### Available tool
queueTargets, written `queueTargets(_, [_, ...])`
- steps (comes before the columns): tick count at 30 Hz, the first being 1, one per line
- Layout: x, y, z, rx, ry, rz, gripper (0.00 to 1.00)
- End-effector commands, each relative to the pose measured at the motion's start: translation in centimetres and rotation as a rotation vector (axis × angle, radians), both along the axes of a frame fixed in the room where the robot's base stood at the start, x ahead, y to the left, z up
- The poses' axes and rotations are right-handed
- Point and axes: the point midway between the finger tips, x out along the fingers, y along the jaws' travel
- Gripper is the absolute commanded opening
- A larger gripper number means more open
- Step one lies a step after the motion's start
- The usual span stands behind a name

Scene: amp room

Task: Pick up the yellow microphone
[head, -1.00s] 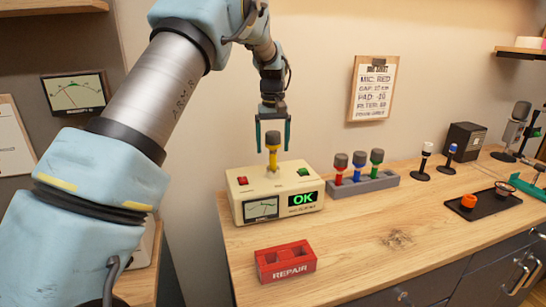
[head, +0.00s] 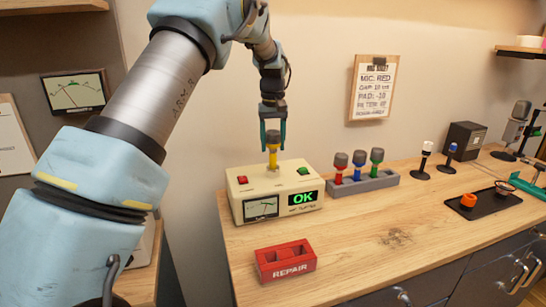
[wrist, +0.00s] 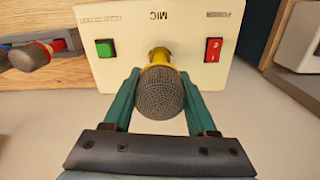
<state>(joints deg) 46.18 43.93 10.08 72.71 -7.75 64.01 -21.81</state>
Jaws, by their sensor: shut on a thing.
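The yellow microphone (head: 272,158) has a dark grey mesh head and stands upright on top of the cream tester box (head: 275,190), whose display reads OK. My gripper (head: 273,140) points down from above and is shut on the microphone, one teal finger on each side. In the wrist view the mesh head (wrist: 161,93) lies between the two fingers, with the yellow body (wrist: 159,56) beyond it. The microphone's lower end is at the box top; how deep it sits is hidden.
A grey rack (head: 362,184) with red, blue and green microphones stands to the right of the tester. A red REPAIR box (head: 285,263) is in front. A black tray (head: 484,203) with an orange item (head: 468,200) lies farther right. The bench between is mostly clear.

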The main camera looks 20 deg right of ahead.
Motion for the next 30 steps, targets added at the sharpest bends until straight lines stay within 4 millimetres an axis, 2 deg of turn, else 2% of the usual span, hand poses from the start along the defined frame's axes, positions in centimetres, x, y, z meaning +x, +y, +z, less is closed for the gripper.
queueTargets(8, [0.1,-0.1,0.7,-0.003,-0.002,0.0,0.0])
queueTargets(21, [0.1,-0.1,8.4,-0.003,-0.003,-0.001,0.0])
queueTargets(25, [0.1,-0.1,9.7,-0.001,-0.002,-0.001,0.0])
queueTargets(30, [0.0,0.0,10.1,0.0,0.0,0.0,0.0])
